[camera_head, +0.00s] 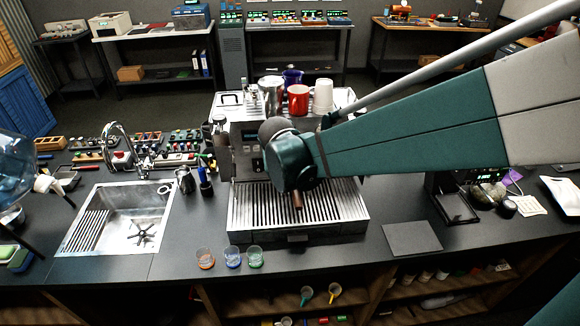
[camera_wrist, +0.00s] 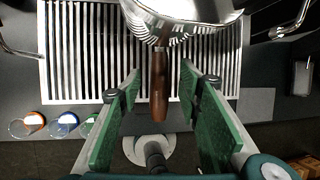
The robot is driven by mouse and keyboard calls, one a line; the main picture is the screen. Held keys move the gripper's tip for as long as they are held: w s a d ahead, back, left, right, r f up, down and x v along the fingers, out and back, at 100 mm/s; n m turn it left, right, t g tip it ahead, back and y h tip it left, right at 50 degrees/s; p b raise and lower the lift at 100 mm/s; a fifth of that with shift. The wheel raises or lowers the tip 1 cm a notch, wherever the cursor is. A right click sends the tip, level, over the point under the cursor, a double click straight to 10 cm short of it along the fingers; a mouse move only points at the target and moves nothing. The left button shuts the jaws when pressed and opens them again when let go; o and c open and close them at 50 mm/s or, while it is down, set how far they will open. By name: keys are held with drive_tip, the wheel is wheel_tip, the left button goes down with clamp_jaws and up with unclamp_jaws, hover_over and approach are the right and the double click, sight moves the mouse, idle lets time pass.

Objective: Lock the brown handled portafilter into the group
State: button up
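The portafilter's brown handle (camera_wrist: 158,88) points toward the wrist camera, below a shiny metal body (camera_wrist: 185,12) at the top edge. My gripper (camera_wrist: 160,74) has its two green fingers apart, one on each side of the handle, with visible gaps. In the head view the handle's brown tip (camera_head: 297,201) shows below my wrist, above the drip tray. The espresso machine (camera_head: 243,140) stands on the counter. My arm covers its group and most of my gripper there. I cannot tell how the portafilter sits in the group.
The slatted drip tray (camera_head: 250,215) lies under the handle. Three small glasses (camera_head: 232,257) stand at the counter's front edge. Cups, including a red mug (camera_head: 298,99), stand on the machine. A sink (camera_head: 125,220) is left; a dark mat (camera_head: 412,238) and a scale (camera_head: 455,207) are right.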

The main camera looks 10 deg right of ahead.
drive_tip(key=v, duration=1.1)
idle(0.6)
drive_tip(key=s+d+f+n+t+b, duration=0.1)
drive_tip(key=s+d+n, duration=0.4)
drive_tip(key=n, duration=0.7)
drive_tip(key=s+d+f+n+t+y+b, duration=0.1)
drive_tip(key=s+d+f+n+b, duration=0.3)
drive_tip(key=s+n, duration=0.3)
drive_tip(key=s+d+f+n+y+b, duration=0.1)
drive_tip(key=s+d+n, duration=0.5)
drive_tip(key=n, duration=1)
drive_tip(key=shift+s+d+f+n+t+b, duration=0.25)
drive_tip(key=shift+s+f+t+b, duration=0.3)
drive_tip(key=shift+f, duration=0.4)
idle(1.8)
